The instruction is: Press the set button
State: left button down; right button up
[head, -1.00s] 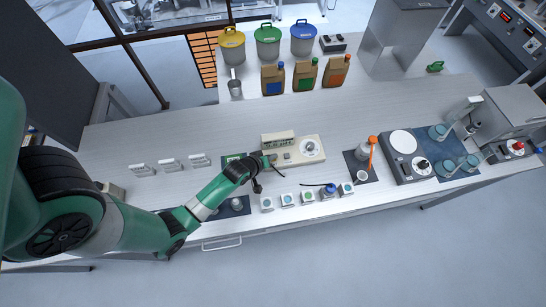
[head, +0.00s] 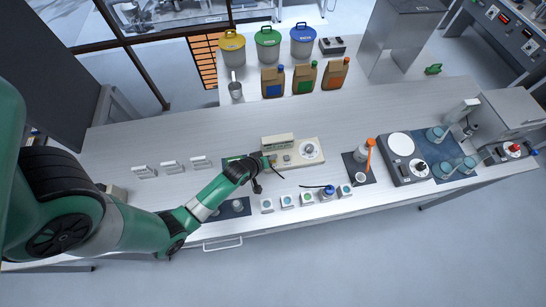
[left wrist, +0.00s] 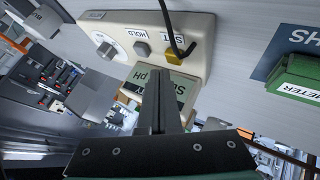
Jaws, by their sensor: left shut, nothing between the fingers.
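The cream meter (head: 313,159) stands mid-bench in the head view, with a white dial, a grey button and a raised display. My left gripper (head: 268,164) is at the meter's left end, shut and empty. Its fingers (left wrist: 160,82) reach toward the meter's button side in the wrist view; I cannot tell whether they touch. My right gripper is not in view.
Several small labelled boxes (head: 306,199) line the bench front. Jugs (head: 304,78) and lidded buckets (head: 268,42) stand behind.

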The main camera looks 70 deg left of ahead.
pick_arm(q)
notch_tip(320, 180, up, 5)
jog(key=p, duration=0.5)
dwell(0.4)
dwell(0.6)
